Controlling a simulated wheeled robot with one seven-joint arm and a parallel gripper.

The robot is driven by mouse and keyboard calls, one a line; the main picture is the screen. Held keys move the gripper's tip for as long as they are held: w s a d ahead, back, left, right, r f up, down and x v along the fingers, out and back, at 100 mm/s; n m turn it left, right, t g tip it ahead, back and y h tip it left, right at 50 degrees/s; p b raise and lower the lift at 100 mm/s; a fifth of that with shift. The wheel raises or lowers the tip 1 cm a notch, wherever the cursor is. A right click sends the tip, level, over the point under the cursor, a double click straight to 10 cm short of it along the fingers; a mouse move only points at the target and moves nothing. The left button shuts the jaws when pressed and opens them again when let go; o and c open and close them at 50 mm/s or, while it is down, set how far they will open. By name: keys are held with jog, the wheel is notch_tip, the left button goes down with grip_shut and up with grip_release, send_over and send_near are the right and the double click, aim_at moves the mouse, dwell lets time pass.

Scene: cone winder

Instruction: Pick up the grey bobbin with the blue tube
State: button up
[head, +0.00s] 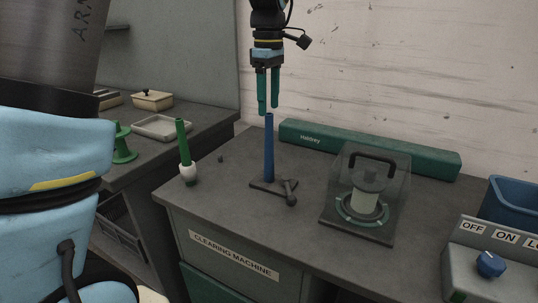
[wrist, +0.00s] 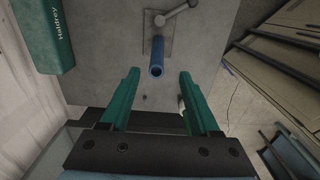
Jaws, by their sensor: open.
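A bare blue tube (head: 269,150) stands upright on a dark base plate with a lever (head: 272,187) on the clearing machine's grey top. I make out no grey yarn or bobbin body on it. My gripper (head: 268,107) points down, open and empty, with its green fingertips just above the tube's top in the head view. In the wrist view the blue tube (wrist: 156,60) shows its open end beyond and between the fingertips (wrist: 159,74). I cannot tell whether they overlap its top in height.
A green tube with a white bulge (head: 187,160) stands to the left. A clear cover with a black handle (head: 374,170) stands to the right. A long green box (head: 360,146) lies along the wall. A control box (head: 500,265) and blue bin (head: 512,203) are at far right.

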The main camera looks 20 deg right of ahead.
aim_at(268, 114)
notch_tip(268, 114, down, 4)
jog(key=shift+w+d+f+p, duration=0.15)
jog(key=shift+f+p, duration=0.6)
jog(key=shift+f, duration=1.85)
grip_shut()
